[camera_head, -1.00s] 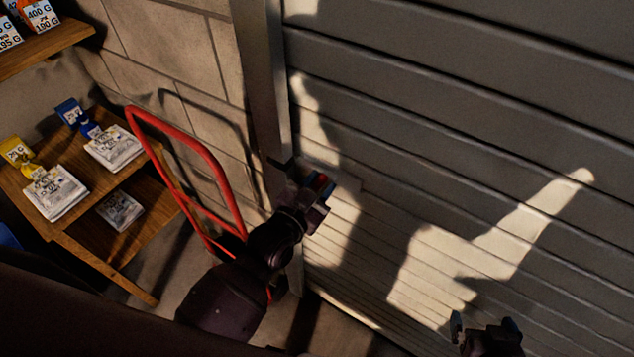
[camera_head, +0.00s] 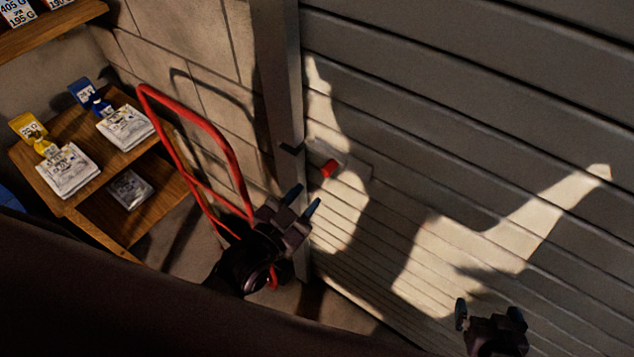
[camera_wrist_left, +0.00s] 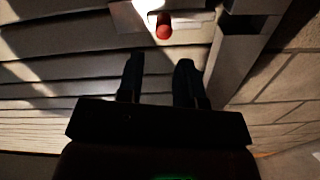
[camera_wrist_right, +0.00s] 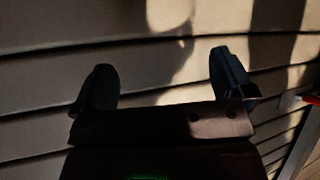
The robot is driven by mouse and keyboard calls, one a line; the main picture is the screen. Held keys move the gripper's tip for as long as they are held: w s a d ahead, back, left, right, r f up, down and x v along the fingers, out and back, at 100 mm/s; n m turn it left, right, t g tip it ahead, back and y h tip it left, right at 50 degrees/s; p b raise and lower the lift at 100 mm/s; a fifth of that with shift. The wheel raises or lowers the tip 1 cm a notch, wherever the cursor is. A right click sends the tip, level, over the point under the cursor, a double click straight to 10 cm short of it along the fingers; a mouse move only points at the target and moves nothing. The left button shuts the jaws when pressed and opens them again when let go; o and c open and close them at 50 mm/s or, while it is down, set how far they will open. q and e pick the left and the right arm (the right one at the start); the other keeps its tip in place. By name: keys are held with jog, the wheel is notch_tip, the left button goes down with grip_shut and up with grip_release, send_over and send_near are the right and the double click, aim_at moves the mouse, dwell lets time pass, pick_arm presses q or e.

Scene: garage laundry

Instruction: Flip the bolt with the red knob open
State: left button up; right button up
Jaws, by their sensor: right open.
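The bolt's red knob (camera_head: 329,168) sits at the left edge of the grey slatted shutter door, beside the metal door post (camera_head: 281,90). A pale mounting plate shows around it. My left gripper (camera_head: 303,200) is open and empty, below and a little left of the knob, apart from it. In the left wrist view the red knob (camera_wrist_left: 163,27) stands beyond the two fingertips (camera_wrist_left: 158,62), between them in line. My right gripper (camera_head: 490,312) is open and empty in front of the shutter at the lower right. The right wrist view shows its spread fingers (camera_wrist_right: 160,75).
A red hand truck frame (camera_head: 190,140) leans by the block wall, close to my left arm. A wooden shelf (camera_head: 110,215) with several packets stands at the left. The shutter (camera_head: 450,110) right of the knob is free of objects.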

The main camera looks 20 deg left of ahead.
pick_arm(q)
jog(key=shift+v, duration=1.05)
